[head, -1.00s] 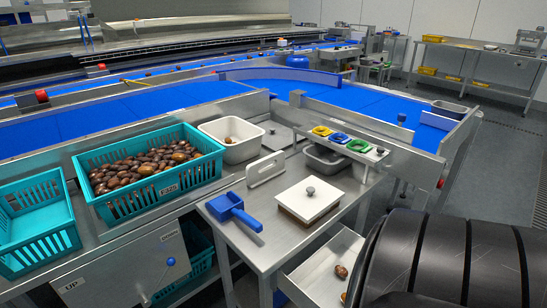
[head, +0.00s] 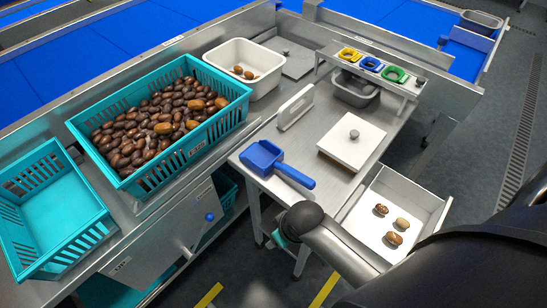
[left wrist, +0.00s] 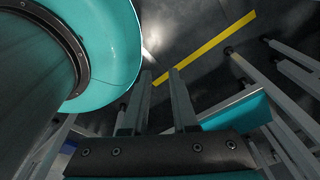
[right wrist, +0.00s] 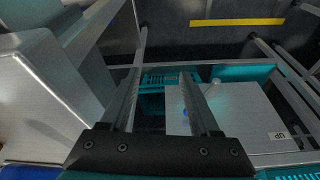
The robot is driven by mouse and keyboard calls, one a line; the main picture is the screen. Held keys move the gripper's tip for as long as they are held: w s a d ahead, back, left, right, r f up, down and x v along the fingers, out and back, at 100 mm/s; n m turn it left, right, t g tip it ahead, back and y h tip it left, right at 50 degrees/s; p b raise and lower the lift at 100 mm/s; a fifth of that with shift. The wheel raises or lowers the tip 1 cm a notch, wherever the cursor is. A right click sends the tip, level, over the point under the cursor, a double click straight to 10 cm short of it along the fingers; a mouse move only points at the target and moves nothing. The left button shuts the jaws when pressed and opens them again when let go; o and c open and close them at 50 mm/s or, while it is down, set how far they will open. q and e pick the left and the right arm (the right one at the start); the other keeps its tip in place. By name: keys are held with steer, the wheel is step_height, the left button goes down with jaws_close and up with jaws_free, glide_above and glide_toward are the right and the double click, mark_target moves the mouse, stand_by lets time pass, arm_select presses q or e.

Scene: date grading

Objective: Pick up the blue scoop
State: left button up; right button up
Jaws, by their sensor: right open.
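The blue scoop (head: 264,157) lies on the steel side table (head: 322,98) in the head view, near its left corner, with its handle (head: 296,177) pointing toward the lower right. Nothing holds it. My right arm (head: 325,238) reaches in from the lower right, below the scoop and in front of the table edge; its fingers are hidden in the head view. In the right wrist view my right gripper (right wrist: 159,85) is open and empty. In the left wrist view my left gripper (left wrist: 161,85) has its fingers apart with nothing between them, over the floor; it is not in the head view.
A white lidded block (head: 341,150) and an upright white plate (head: 296,108) stand near the scoop. An open drawer (head: 363,220) holding 3 dates juts out at the table's front. A teal crate of dates (head: 215,137) and a white tub (head: 262,89) are to the left.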

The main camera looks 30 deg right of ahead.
steer(key=w+a+r+n+p, duration=0.1)
steer(key=w+r, duration=0.5)
steer(key=r, duration=0.3)
arm_select(q)
step_height(320, 180, up, 3)
steer(key=s+d+p, duration=0.2)
steer(key=s, duration=0.1)
arm_select(e)
step_height(320, 180, up, 15)
steer(key=n+g+h, duration=0.1)
steer(key=g, duration=0.2)
glide_above(288, 168)
steer(key=f+b, duration=0.1)
steer(key=f, duration=0.4)
steer(key=f+b, duration=0.2)
steer(key=f, duration=0.2)
steer(key=shift+w+d+f, duration=0.15)
steer(key=shift+w+f, duration=0.05)
steer(key=shift+f, duration=0.2)
steer(key=f+b, duration=0.2)
steer(key=f, duration=0.3)
steer(key=shift+s+f, duration=0.1)
steer(key=shift+s, duration=0.1)
arm_select(q)
steer(key=shift+g, duration=0.3)
steer(key=f, duration=0.4)
steer(key=shift+a+f, duration=0.25)
steer(key=shift+f, duration=0.05)
arm_select(e)
jaws_close()
